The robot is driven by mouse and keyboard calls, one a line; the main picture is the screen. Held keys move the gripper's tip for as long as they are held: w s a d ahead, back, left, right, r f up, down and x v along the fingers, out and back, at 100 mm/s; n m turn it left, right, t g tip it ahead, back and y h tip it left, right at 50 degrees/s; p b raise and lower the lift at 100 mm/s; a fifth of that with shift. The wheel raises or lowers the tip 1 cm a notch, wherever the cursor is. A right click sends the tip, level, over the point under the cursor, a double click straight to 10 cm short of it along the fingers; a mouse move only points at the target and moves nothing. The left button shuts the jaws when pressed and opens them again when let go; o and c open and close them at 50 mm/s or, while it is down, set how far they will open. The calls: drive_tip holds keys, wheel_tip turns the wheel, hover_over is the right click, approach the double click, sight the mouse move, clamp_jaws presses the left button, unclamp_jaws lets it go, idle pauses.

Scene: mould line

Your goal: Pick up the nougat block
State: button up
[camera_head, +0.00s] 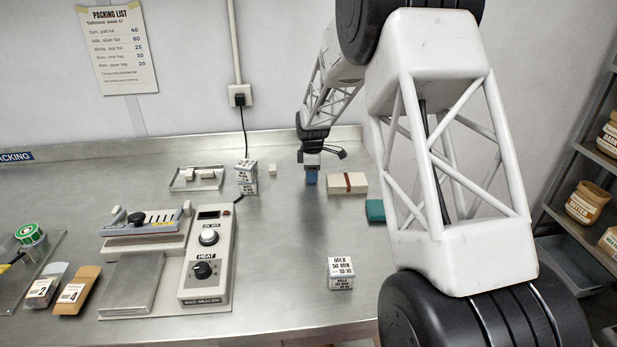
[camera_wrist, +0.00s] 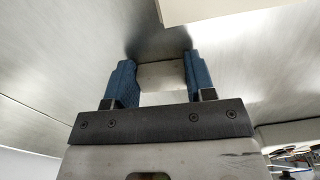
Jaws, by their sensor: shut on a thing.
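My gripper (camera_head: 312,177) is low over the steel bench, left of the cream box with a brown band. In the wrist view, the blue fingers of my gripper (camera_wrist: 158,82) are shut on a small pale block, the nougat block (camera_wrist: 162,75). The block sits between both fingers, with its far face showing. In the head view the fingers hide it. I cannot tell whether it still touches the bench.
Left are another small pale block (camera_head: 272,169), stacked printed cubes (camera_head: 246,189) and a tray (camera_head: 174,184) with pale pieces.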

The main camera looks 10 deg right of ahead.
drive_tip(key=shift+r, duration=0.15)
wheel_tip(320, 180, up, 18)
idle(0.7)
idle(0.8)
wheel_tip(320, 180, up, 5)
drive_tip(key=s+a, duration=0.5)
drive_tip(key=a, duration=0.5)
drive_tip(key=s+a+n, duration=0.1)
drive_tip(key=s+a, duration=0.3)
drive_tip(key=a, duration=0.7)
drive_tip(key=s+a, duration=0.5)
drive_tip(key=a, duration=0.5)
wheel_tip(320, 180, down, 15)
drive_tip(key=shift+w+f, duration=0.15)
drive_tip(key=shift+f, duration=0.05)
